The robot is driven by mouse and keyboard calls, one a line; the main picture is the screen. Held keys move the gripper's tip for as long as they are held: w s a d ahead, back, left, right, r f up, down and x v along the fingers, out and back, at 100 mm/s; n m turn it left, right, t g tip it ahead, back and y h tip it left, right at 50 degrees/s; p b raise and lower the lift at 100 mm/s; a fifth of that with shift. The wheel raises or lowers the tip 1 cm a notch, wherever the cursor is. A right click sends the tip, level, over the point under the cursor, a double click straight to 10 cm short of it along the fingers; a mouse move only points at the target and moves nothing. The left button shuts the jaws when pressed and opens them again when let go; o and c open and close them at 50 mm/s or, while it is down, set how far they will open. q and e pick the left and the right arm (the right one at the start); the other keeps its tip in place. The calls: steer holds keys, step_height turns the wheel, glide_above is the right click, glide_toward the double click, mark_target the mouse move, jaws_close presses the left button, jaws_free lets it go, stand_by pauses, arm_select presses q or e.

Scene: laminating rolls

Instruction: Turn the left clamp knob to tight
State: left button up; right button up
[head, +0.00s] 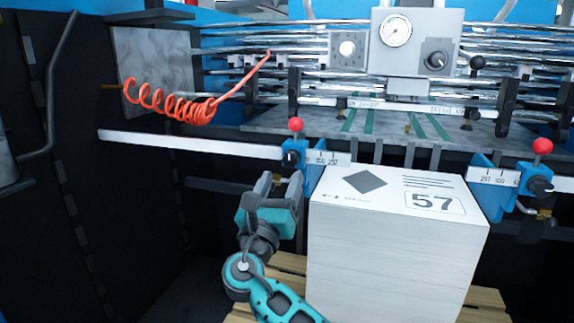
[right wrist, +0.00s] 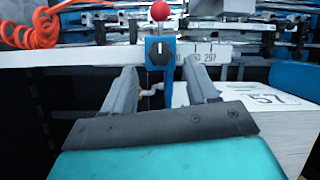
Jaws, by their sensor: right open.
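The left clamp is a blue block (head: 293,146) with a red ball lever (head: 296,124) on top. Its black knob (head: 290,159) is on the block's front. In the right wrist view the knob (right wrist: 160,53) faces me, with a white pointer line standing about upright. My right gripper (head: 280,180) is open and empty, just in front of and below the knob. In the right wrist view the knob shows above and between the two fingertips (right wrist: 161,72), apart from both. My left gripper is not in view.
A tall white paper stack (head: 395,250) marked 57 stands on a wooden pallet (head: 487,300), right of my gripper. A rail (head: 190,145) with a scale (head: 335,158) runs behind. The right clamp has a similar knob (head: 540,186). A coiled orange hose (head: 170,105) hangs upper left.

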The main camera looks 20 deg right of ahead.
mark_target(289, 162)
steer(key=x, duration=0.5)
steer(key=c, duration=1)
